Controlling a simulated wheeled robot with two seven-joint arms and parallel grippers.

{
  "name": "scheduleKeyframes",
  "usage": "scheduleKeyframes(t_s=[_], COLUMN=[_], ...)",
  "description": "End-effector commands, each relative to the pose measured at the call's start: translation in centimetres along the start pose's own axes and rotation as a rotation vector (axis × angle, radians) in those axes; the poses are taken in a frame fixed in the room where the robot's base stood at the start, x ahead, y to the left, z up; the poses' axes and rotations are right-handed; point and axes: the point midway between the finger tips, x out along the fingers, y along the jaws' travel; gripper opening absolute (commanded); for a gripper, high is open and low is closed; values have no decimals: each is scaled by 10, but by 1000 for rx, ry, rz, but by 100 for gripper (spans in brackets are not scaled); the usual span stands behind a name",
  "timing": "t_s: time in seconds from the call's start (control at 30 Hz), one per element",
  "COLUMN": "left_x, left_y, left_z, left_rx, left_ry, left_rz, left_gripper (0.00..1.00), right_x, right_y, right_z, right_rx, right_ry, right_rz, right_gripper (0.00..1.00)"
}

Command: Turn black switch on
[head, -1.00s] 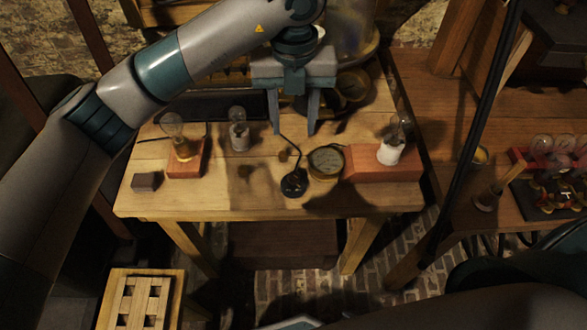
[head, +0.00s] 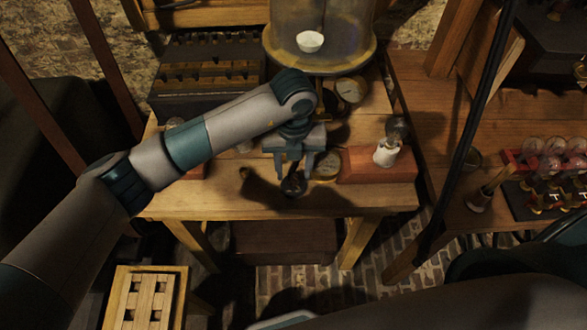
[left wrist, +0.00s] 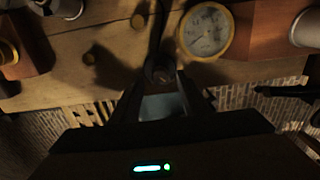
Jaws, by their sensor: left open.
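The black switch (head: 293,187) is a small round black piece with a dark cord, near the front edge of the wooden table. My left gripper (head: 293,172) points down over it, with its fingers apart on either side of the switch's top as seen from the head. In the left wrist view the switch (left wrist: 159,68) shows between and just beyond the fingertips. I cannot tell whether the fingers touch it or how its lever stands. My right gripper is not in view.
A round brass gauge (head: 326,166) lies just right of the switch. Beyond it a red block (head: 360,163) carries a white-socketed bulb (head: 387,152). A glass dome with a white cup (head: 309,41) stands behind. My left arm hides much of the table's left side.

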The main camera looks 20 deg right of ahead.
Motion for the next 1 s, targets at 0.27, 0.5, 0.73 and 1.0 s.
scheduleKeyframes(t_s=[0.27,0.5,0.73,1.0], left_x=[17,18,18,18], left_y=[0,0,0,0], left_z=[0,0,0,0], left_rx=[1,1,1,9], left_ry=[0,0,-1,-1], left_rz=[0,0,0,0], left_gripper=[41,41,0,0], right_x=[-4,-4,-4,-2], right_y=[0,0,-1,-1], right_z=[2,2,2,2], right_rx=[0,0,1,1], right_ry=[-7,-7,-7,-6], right_rz=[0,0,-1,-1], right_gripper=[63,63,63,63])
